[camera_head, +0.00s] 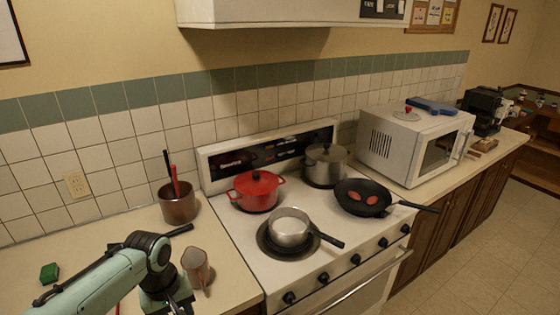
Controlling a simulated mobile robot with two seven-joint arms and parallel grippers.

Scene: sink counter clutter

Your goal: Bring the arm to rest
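My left arm, pale green with black joints, comes in from the lower left over the counter. Its wrist bends down, and the dark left gripper (172,304) is at the bottom edge of the picture. Its fingertips are cut off or hidden, so I cannot tell whether it is open or holds anything. My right gripper is not in view.
A utensil crock (178,206) and a green sponge (49,272) are on the left counter (110,236). The stove holds a red pot (256,190), a steel pot (325,167), a saucepan (289,229) and a black frying pan (361,198). A microwave (398,146) stands right.

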